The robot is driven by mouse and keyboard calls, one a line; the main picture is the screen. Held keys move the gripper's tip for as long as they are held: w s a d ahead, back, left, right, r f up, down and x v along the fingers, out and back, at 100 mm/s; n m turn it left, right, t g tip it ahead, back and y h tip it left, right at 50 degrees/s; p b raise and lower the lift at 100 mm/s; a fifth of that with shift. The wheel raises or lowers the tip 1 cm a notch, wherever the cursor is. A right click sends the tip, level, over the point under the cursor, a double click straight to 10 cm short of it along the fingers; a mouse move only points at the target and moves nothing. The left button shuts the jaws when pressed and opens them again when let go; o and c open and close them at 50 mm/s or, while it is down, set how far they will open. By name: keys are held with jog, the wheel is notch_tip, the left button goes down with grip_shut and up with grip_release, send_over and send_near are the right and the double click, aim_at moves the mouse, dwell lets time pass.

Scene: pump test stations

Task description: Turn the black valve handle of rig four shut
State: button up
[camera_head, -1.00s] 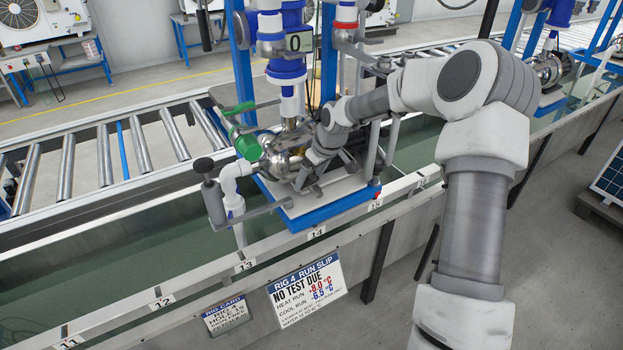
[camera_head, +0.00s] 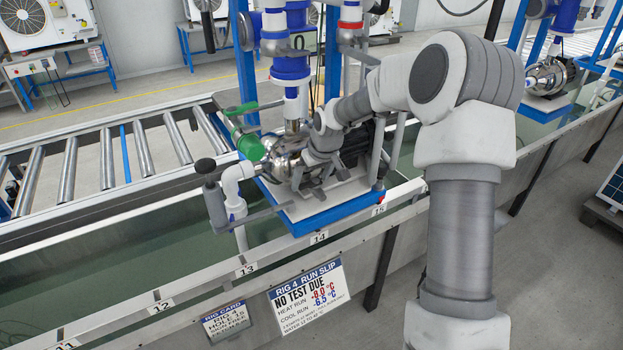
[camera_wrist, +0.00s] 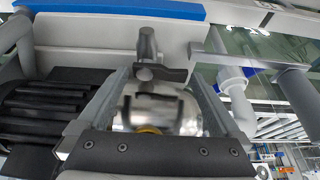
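Rig four's pump (camera_head: 285,158) is a shiny metal body on a blue-edged base plate (camera_head: 320,216). In the wrist view a black handle (camera_wrist: 162,73) sits on a short grey stem (camera_wrist: 147,42), ahead of the metal pump body (camera_wrist: 160,105). My gripper (camera_wrist: 157,80) is open, with one finger on each side of the handle. No contact with the handle can be made out. In the head view my gripper (camera_head: 305,182) is low against the front of the pump, and the handle cannot be made out behind it.
A green lever and valve (camera_head: 246,143) stand left of the pump. A grey upright with a black cap (camera_head: 206,167) and a white pipe (camera_head: 234,182) are at its left. Vertical pipes (camera_head: 291,68) rise behind. The water trough's front rail (camera_head: 160,306) runs below.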

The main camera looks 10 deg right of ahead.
jog(key=p+v, duration=0.3)
jog(key=v, duration=1.4)
jog(key=shift+s+r, duration=0.15)
jog(key=shift+d, duration=0.1)
